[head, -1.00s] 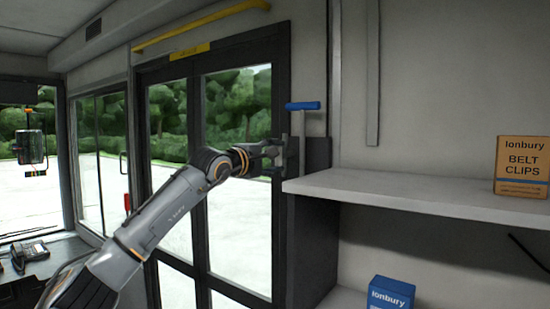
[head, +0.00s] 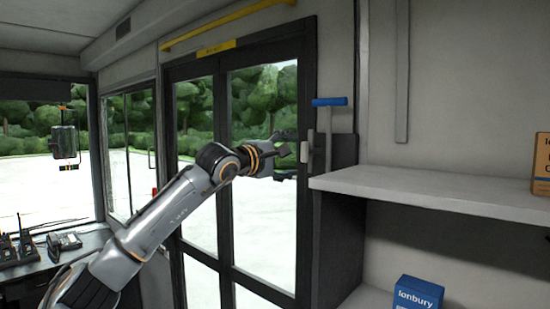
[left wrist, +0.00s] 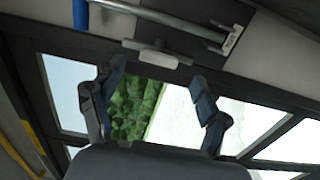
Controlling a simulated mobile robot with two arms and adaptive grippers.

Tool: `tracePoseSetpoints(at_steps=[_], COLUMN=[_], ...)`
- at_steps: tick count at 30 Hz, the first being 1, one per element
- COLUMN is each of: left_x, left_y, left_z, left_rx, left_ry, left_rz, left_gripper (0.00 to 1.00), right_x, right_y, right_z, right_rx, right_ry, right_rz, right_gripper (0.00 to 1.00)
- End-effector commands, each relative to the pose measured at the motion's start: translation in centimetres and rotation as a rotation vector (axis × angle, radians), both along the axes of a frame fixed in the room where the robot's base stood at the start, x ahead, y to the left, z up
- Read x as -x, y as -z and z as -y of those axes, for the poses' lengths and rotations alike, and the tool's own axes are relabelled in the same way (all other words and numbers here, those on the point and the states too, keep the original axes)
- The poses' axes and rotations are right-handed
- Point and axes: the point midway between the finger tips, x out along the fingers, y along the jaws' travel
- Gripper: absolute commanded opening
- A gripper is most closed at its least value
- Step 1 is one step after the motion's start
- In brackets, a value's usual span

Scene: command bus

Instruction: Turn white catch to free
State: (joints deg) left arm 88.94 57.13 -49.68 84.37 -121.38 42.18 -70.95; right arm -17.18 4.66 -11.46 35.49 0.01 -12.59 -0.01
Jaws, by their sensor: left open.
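The white catch (head: 304,152) is a small pale piece on the dark door frame, left of the blue-handled lever. In the left wrist view the catch (left wrist: 157,59) lies across a short grey plate, above the gap between the fingers. My left gripper (head: 288,154) is open and empty, just left of the catch in the head view. Its two dark fingers (left wrist: 158,75) are spread in the left wrist view, with window glass and greenery between them. They appear apart from the catch. My right gripper is not in view.
A lever with a blue handle (head: 330,101) stands upright beside the catch. A white shelf (head: 440,190) juts out to the right, with an orange box (head: 541,165) on it and a blue box (head: 418,294) below. A yellow rail (head: 225,25) runs above the door.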

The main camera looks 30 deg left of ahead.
Motion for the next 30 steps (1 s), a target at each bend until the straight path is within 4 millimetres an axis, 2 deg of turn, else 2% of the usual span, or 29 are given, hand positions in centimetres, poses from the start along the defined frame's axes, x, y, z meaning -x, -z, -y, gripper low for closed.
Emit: tracePoseSetpoints(at_steps=[1,6,12,30], left_x=[1.1,4.3,6.4,6.7], left_y=[0.0,0.0,0.0,0.0], left_z=[-0.2,-0.6,-0.9,-0.9], left_rx=[-0.005,-0.004,-0.002,-0.001], left_ry=[-0.002,-0.002,0.0,0.0], left_rz=[0.001,0.001,-0.001,-0.001], left_gripper=[0.75,0.75,0.75,0.75], right_x=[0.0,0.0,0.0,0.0], right_y=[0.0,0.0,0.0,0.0], right_z=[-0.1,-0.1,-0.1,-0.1], right_rx=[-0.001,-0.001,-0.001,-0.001], right_ry=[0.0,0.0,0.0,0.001], right_rz=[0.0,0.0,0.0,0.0], right_gripper=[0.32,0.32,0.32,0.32])
